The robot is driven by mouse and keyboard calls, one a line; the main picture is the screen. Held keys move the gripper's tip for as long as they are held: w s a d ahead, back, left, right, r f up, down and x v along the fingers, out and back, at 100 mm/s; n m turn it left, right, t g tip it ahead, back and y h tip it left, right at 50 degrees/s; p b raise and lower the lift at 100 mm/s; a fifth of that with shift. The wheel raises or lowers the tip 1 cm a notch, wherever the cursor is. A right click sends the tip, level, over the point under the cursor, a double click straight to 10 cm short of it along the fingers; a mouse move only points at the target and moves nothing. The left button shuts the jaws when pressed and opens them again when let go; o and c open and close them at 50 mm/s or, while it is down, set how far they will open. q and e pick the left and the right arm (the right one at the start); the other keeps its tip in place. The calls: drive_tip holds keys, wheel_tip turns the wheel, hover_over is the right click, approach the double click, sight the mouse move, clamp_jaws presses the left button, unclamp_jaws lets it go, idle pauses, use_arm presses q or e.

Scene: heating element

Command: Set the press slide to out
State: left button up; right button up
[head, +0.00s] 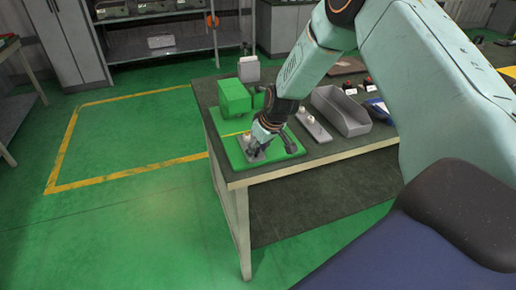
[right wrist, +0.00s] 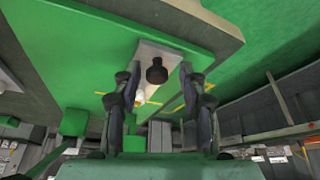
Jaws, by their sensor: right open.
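The green press (head: 235,97) stands on the near left corner of the dark table. Its flat green base (head: 225,142) carries a light grey slide plate (head: 257,158), partly hidden by my right gripper (head: 256,145). In the right wrist view the slide plate (right wrist: 174,58) bears a black knob (right wrist: 157,72), with a small white piece (right wrist: 140,98) beside it. My right gripper (right wrist: 160,92) is open, one finger on each side of the plate in that view. The knob appears between the fingertips, and I cannot tell whether they touch it. My left gripper is not in view.
A grey plate with a white knob (head: 309,118) and a grey open bin (head: 342,110) lie right of the press. A white container (head: 249,69) stands behind it. The green floor left of the table (head: 130,135) is clear.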

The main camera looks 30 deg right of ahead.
drive_tip(key=shift+w+d, duration=0.1)
drive_tip(key=shift+w, duration=0.1)
drive_tip(key=v, duration=1.1)
drive_tip(key=shift+s+r, duration=0.2)
drive_tip(key=shift+r, duration=0.15)
drive_tip(key=shift+s, duration=0.1)
drive_tip(key=a+f+m+t+y+b, duration=0.1)
drive_tip(key=a+f+m+t+y, duration=0.15)
drive_tip(key=a, duration=0.55)
drive_tip(key=s+a+f+b, duration=0.35)
drive_tip(key=s+f, duration=0.25)
drive_tip(key=f, duration=0.4)
drive_tip(key=s+a+f+g+h+b, duration=0.1)
drive_tip(key=s+f+g+b, duration=0.2)
drive_tip(key=s+f, duration=0.7)
drive_tip(key=s+a+f+g+h+b, duration=0.2)
drive_tip(key=s+f+g+b, duration=0.2)
drive_tip(key=s+f, duration=0.7)
drive_tip(key=s, duration=0.8)
